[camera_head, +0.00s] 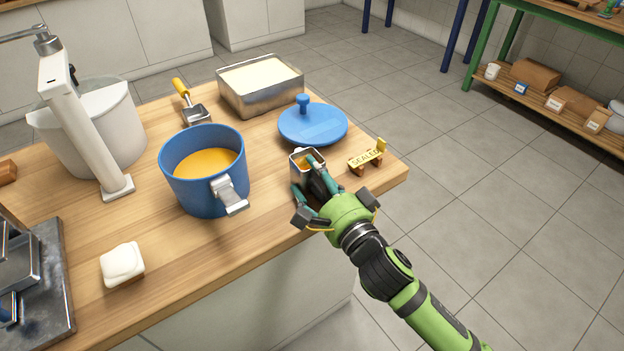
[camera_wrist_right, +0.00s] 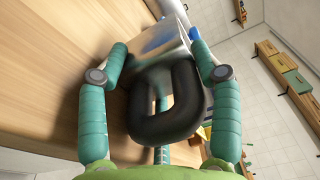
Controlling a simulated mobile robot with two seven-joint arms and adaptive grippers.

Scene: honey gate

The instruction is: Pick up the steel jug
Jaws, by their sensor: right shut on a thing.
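The small steel jug (camera_head: 298,171) stands near the front right of the wooden table, with a little amber showing inside its top. In the right wrist view the jug's steel wall (camera_wrist_right: 160,45) and its thick black handle (camera_wrist_right: 166,112) lie between my fingers. My right gripper (camera_head: 312,180) is shut on the jug, with its teal fingers on either side of it. The same gripper shows in the right wrist view (camera_wrist_right: 160,60). In the head view the gripper hides much of the jug's lower part, so I cannot tell whether its base touches the table. My left gripper is not in view.
A blue pot (camera_head: 190,190) of amber liquid stands left of the jug. A steel tray (camera_head: 262,98) and a white block (camera_head: 122,263) are farther off.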

